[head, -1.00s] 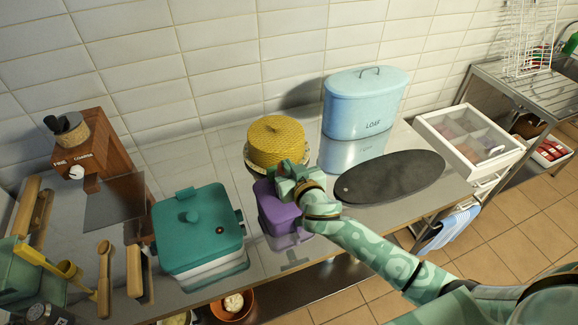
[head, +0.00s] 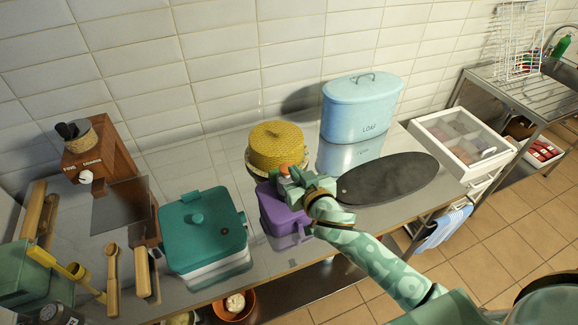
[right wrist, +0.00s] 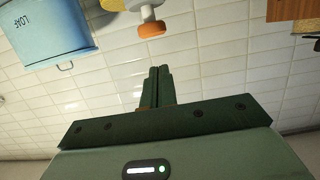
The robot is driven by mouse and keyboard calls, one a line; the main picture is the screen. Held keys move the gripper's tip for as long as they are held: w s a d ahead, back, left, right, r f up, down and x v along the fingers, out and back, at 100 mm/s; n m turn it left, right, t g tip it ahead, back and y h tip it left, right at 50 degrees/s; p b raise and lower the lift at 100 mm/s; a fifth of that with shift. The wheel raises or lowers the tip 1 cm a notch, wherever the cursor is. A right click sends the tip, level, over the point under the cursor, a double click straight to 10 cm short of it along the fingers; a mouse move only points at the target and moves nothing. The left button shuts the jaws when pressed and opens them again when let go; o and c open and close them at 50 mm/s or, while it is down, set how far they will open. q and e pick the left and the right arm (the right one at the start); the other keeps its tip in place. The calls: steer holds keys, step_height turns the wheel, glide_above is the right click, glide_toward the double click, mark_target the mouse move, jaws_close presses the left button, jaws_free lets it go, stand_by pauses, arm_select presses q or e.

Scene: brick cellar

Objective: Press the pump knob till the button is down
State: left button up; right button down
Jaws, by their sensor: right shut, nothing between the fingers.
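The pump knob is an orange disc (head: 285,169) that shows just behind my right gripper in the head view. In the right wrist view the orange knob (right wrist: 151,29) sits on a white stem, a little beyond the fingertips and apart from them. A purple box (head: 278,210) stands below it on the steel counter, partly hidden by the gripper. My right gripper (head: 291,186) is shut and empty; its closed fingers also show in the right wrist view (right wrist: 157,72). My left gripper is not in view.
A yellow woven dome (head: 277,144) stands behind the purple box. A teal lidded box (head: 203,235) is to the left, a dark oval board (head: 392,180) to the right. A blue loaf bin (head: 360,108) stands at the back. Utensils and a wooden grinder (head: 105,155) fill the left end.

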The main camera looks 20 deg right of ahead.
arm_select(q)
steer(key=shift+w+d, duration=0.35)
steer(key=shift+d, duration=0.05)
arm_select(e)
steer(key=v, duration=0.5)
steer(key=shift+d, duration=0.2)
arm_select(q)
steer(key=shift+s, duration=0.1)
arm_select(e)
steer(key=shift+s, duration=0.1)
